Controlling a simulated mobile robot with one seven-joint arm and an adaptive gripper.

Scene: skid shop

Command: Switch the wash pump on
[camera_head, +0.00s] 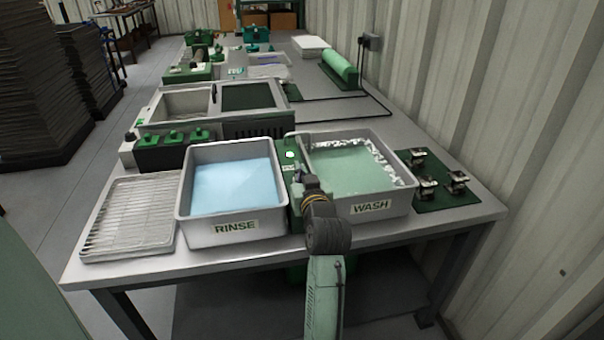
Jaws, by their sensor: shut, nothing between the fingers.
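A green pump box (288,160) stands between the rinse tub and the wash tub, with a small pale round spot on its top. I cannot tell whether this spot is a switch or a lamp, or its state. The wash tub (372,208), labelled WASH, holds green liquid with white foam at its far and right edges. My arm reaches in from the front, over the gap between the tubs. My gripper (305,160) is at its far end, shut and empty, close to the pump box's right side. My arm hides the box's lower part; contact cannot be told.
The rinse tub (234,232), labelled RINSE, holds blue liquid. A wire rack (130,217) lies at the left. Small metal parts (428,187) sit on a green mat (447,198) at the right. Behind is a green-switched box (172,153); a corrugated wall (500,90) bounds the right.

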